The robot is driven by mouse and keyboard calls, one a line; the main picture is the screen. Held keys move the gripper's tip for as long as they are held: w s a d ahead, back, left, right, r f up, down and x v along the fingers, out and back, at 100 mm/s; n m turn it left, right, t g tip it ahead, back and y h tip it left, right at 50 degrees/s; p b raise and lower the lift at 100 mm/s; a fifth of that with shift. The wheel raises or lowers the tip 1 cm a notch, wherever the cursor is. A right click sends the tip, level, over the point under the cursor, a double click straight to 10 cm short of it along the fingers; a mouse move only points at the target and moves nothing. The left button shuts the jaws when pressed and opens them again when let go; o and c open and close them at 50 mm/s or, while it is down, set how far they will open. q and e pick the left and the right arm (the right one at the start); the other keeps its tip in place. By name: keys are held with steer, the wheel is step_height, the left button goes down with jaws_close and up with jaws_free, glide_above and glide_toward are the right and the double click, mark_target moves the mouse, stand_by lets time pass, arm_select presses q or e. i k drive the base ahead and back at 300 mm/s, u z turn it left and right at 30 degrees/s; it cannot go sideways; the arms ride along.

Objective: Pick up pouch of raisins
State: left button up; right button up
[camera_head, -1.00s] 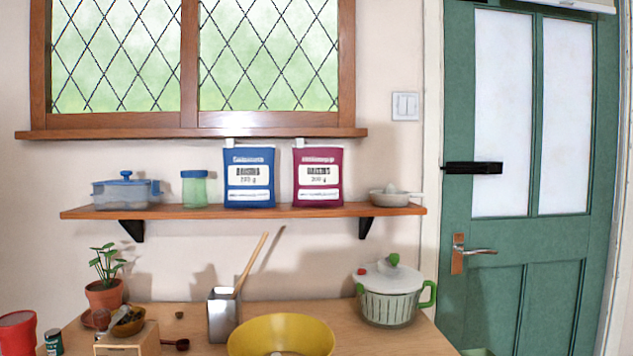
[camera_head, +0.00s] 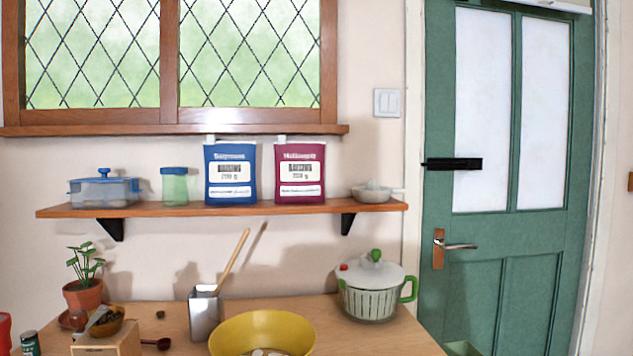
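Two pouches with white labels stand side by side on the wall shelf (camera_head: 145,210). One is a blue pouch (camera_head: 231,198). The other, to its right, is a dark red pouch (camera_head: 300,190). Both labels carry a dark word that seems to read "raisins", with a number of grams below it; the small print is too blurred to read surely. Both pouches are upright, a small gap apart, with nothing in front of them. Neither of my grippers is in view.
A blue-lidded container (camera_head: 103,190), a green jar (camera_head: 175,187) and a small grey dish (camera_head: 372,193) share the shelf. Below, the table (camera_head: 335,335) holds a yellow bowl (camera_head: 262,330), a metal utensil holder (camera_head: 204,314), a salad spinner (camera_head: 370,297) and a potted plant (camera_head: 84,293). A green door (camera_head: 490,270) is at right.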

mark_target(299, 165)
steer(key=z, duration=2.2)
steer(key=i, duration=2.85)
steer(key=u, duration=2.2)
steer(key=i, duration=0.5)
steer(key=u, duration=2.55)
